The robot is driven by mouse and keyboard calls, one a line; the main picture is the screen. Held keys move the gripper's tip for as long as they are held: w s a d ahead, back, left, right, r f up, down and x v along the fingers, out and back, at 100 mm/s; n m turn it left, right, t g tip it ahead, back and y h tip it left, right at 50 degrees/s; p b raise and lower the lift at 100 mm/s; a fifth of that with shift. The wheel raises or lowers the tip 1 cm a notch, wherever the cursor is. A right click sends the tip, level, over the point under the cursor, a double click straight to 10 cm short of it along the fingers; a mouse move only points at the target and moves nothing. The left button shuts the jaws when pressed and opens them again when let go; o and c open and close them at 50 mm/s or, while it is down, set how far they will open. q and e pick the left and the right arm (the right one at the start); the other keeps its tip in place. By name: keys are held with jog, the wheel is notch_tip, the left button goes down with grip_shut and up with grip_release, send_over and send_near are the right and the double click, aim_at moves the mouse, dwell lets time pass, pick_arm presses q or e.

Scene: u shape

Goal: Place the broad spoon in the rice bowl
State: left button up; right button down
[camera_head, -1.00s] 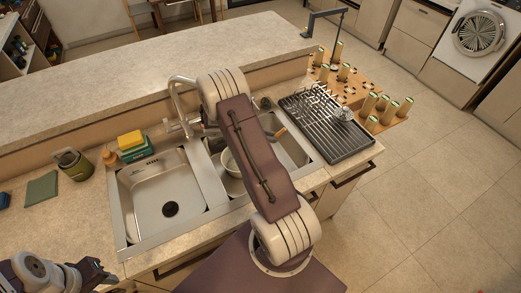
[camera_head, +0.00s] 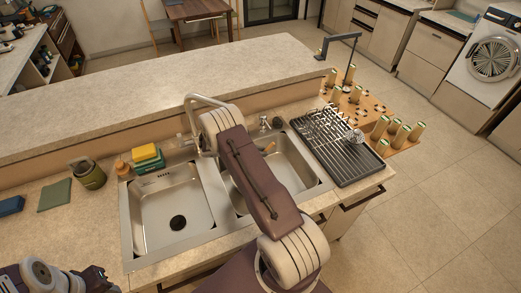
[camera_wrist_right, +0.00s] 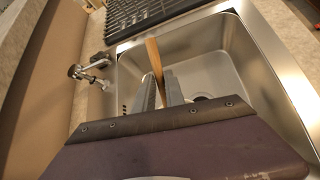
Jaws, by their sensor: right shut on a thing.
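My right gripper (camera_wrist_right: 162,90) is shut on a slim wooden handle (camera_wrist_right: 154,58), which I take to be the broad spoon's. The handle sticks up past the fingers, over the right sink basin (camera_wrist_right: 205,65); the spoon's broad end is hidden. In the head view my right arm covers most of that gripper, and a bit of the wooden handle (camera_head: 269,148) shows beside it. The rice bowl cannot be made out now; my arm covers part of the right basin. My left gripper (camera_head: 88,280) is at the lower left, and its jaws are unclear.
A black dish rack (camera_head: 345,160) stands right of the sink. The faucet (camera_head: 190,115) rises behind the basins. The left basin (camera_head: 165,215) is empty. Yellow and green sponges (camera_head: 147,157), a green jar (camera_head: 88,175) and a green cloth (camera_head: 55,195) lie left.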

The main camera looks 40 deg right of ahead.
notch_tip(320, 180, down, 11)
jog(key=b, duration=0.7)
jog(key=shift+f, duration=0.15)
jog(key=c, duration=1.3)
grip_release()
jog(key=a, duration=0.5)
jog(key=w+a+b, duration=0.1)
jog(key=a, duration=0.1)
jog(key=shift+w+a, duration=0.1)
jog(key=shift+a, duration=0.3)
